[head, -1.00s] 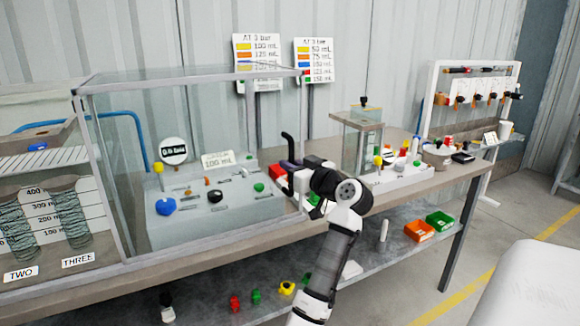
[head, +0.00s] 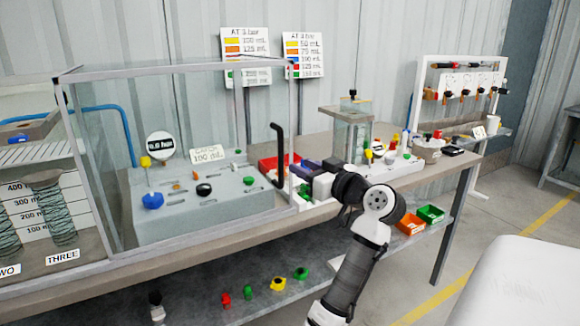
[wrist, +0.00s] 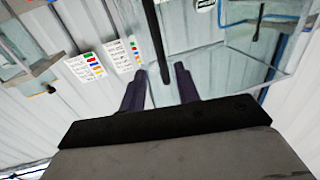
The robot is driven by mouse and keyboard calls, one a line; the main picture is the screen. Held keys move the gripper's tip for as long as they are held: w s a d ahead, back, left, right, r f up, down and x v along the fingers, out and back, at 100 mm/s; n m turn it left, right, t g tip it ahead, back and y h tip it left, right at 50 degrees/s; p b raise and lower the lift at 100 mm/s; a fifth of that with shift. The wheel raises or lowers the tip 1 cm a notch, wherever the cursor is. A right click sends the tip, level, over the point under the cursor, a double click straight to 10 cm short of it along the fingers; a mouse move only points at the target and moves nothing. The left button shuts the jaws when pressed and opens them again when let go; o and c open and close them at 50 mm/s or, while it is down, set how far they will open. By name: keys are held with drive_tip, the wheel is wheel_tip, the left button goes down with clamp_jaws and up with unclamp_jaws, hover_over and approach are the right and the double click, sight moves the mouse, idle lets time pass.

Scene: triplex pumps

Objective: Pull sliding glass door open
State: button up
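The glass case (head: 180,70) has a clear front pane (head: 225,115), which looks closed. A black bent handle (head: 278,150) stands upright at the pane's right end. My gripper (head: 291,169) has dark purple fingers and reaches in from the right, just beside the handle. In the wrist view, the two fingers (wrist: 159,72) are spread apart. The black handle bar (wrist: 154,35) shows between them, its end near the fingertips. I cannot tell whether either finger touches it.
Inside the case is a grey panel (head: 205,212) with coloured knobs. A red bin (head: 275,164) is behind my gripper. A small glass box (head: 352,140) stands to the right on the bench. Loose coloured parts lie on the lower shelf (head: 255,300).

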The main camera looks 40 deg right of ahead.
drive_tip(key=shift+s+a+b, duration=0.2)
drive_tip(key=shift+s+b, duration=0.1)
drive_tip(key=shift+s, duration=1.95)
